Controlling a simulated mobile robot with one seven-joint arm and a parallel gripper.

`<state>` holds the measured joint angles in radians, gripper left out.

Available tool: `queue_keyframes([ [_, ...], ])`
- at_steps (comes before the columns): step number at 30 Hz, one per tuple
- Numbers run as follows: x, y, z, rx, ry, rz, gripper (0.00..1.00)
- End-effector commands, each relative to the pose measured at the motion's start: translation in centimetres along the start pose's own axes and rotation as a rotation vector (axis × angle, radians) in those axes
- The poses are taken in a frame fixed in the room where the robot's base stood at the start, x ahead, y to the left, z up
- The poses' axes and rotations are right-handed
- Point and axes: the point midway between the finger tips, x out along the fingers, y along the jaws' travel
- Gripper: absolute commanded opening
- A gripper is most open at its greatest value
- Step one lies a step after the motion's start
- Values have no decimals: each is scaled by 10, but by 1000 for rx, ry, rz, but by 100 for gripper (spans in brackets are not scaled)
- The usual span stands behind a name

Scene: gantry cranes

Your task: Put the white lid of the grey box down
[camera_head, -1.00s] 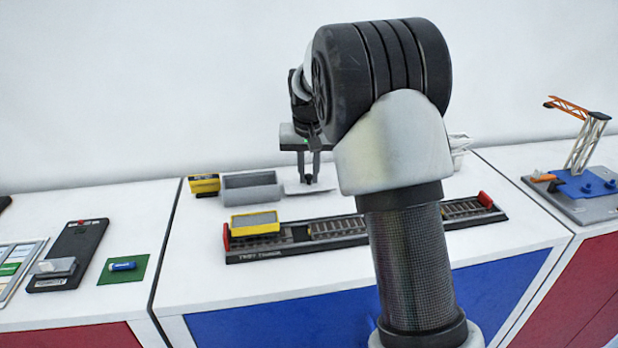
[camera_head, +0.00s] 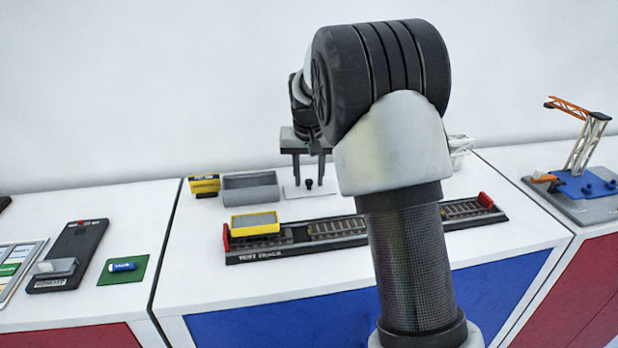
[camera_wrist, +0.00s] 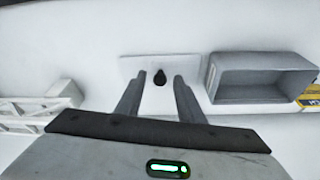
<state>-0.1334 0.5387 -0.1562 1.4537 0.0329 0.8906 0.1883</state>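The white lid (camera_head: 294,190) lies flat on the white table, just right of the open grey box (camera_head: 251,191). Its black knob (camera_head: 308,184) points up. In the wrist view, the lid (camera_wrist: 137,68) lies beside the grey box (camera_wrist: 262,76), with its knob (camera_wrist: 160,78) between the fingers in the picture. My gripper (camera_head: 309,183) is open above the lid, with its fingers apart on either side of the knob and not touching it. My gripper also shows in the wrist view (camera_wrist: 157,78). The box is uncovered and looks empty.
A white object (camera_head: 459,146) is partly hidden behind my arm. The table front left is clear.

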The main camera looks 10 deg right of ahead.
Motion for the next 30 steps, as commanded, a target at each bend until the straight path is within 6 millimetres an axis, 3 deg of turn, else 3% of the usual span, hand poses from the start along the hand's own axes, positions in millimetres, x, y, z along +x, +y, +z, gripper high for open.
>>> queue_keyframes([
  [12,-86,0,-1,0,5,-1,35],
  [21,-120,2,4,-1,5,-4,35],
  [26,-156,15,38,-13,32,-33,35],
  [30,-195,33,101,-45,74,-67,35],
])
